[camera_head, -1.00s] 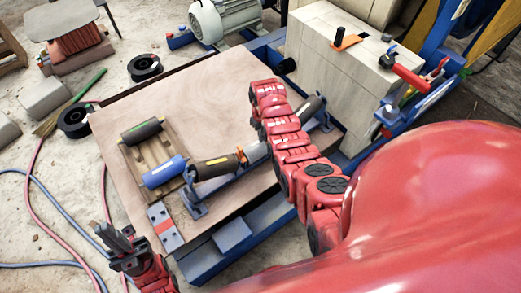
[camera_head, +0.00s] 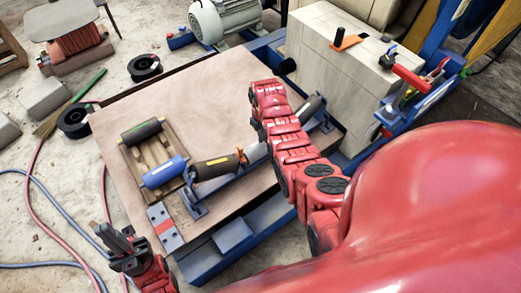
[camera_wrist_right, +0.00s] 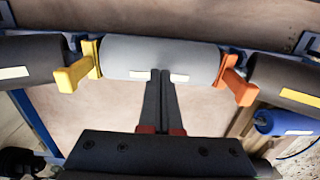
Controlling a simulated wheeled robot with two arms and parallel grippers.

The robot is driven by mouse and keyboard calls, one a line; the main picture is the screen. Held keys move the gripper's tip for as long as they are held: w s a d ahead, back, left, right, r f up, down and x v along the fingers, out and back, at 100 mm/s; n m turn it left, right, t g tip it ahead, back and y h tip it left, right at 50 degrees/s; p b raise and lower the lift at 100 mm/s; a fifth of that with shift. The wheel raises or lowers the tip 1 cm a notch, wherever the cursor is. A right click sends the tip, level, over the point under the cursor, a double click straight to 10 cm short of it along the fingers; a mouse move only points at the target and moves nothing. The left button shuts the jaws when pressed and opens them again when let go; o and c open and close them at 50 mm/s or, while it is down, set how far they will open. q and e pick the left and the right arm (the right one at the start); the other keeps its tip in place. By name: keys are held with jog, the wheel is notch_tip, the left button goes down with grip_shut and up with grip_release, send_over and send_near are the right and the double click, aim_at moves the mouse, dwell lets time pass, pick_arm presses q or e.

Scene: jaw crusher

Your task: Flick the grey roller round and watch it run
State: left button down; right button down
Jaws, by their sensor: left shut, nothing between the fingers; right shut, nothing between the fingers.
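The grey roller (camera_wrist_right: 160,56) lies across the wrist view between a yellow bracket (camera_wrist_right: 86,68) and an orange bracket (camera_wrist_right: 234,80). A pale label strip shows on its lower side, partly covered by my fingers. In the head view only a bit of the grey roller (camera_head: 257,152) shows, beside my right arm. My right gripper (camera_wrist_right: 160,76) is shut and empty, its fingertips overlapping the roller's lower edge. I cannot tell whether they touch it. My right arm hides that gripper in the head view. My left gripper (camera_head: 113,238) is shut and empty, low at the left, off the board.
Dark rollers flank the grey one, left (camera_wrist_right: 34,62) and right (camera_wrist_right: 288,84). A wooden tray (camera_head: 152,152) holds a blue roller (camera_head: 164,172) and a black-green roller (camera_head: 142,131). A hinge-like plate (camera_head: 164,227) lies near the front corner. The board's back (camera_head: 190,95) is clear.

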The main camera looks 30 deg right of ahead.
jog(key=shift+f, duration=0.1)
dwell(0.6)
jog(key=shift+f+b, duration=0.35)
jog(key=shift+f, duration=0.2)
jog(key=shift+r+p, duration=0.65)
jog(key=shift+r, duration=0.1)
jog(key=shift+w+f+b, duration=0.15)
jog(key=shift+b, duration=0.15)
jog(key=w+f+b, duration=0.1)
jog(key=w+b, duration=0.5)
jog(key=b, duration=0.6)
jog(key=shift+a+f, duration=0.15)
jog(key=shift+a, duration=0.3)
